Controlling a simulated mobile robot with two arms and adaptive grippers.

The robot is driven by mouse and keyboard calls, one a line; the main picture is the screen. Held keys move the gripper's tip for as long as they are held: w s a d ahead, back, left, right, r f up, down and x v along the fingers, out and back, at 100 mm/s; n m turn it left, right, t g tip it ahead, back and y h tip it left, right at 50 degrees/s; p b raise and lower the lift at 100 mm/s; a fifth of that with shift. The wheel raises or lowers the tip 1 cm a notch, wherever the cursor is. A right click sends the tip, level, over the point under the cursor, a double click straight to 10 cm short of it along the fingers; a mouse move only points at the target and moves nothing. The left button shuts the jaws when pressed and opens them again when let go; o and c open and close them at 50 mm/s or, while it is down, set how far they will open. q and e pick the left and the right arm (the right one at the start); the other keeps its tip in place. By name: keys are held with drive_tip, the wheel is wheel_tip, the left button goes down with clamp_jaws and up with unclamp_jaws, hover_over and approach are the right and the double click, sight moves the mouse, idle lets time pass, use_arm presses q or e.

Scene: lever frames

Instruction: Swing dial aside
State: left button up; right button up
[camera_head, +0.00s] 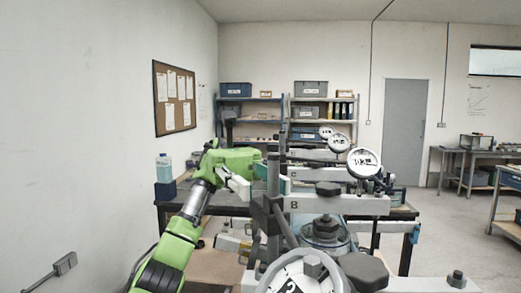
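A round dial gauge (363,163) with a white face stands at the right end of a light bar marked B (350,205). Two smaller dials, a middle one (338,143) and a far one (326,132), stand behind it in a row. A large dial (290,281) fills the bottom of the view and is cut off by the edge. My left gripper (262,171) is on the end of the green arm, left of the dials, beside a dark upright post. The post and bars partly hide its fingers, so its opening is unclear. My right gripper is not in view.
Dark upright posts (273,190), clamps and black knobs (328,188) crowd the space between my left gripper and the dials. A dark table (235,211) lies behind. A blue bottle (164,168) stands at left. Open floor lies to the right.

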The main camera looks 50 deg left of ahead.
sight(261, 200)
use_arm(q)
wheel_tip(261, 200, up, 7)
drive_tip(key=shift+r, duration=0.2)
idle(0.4)
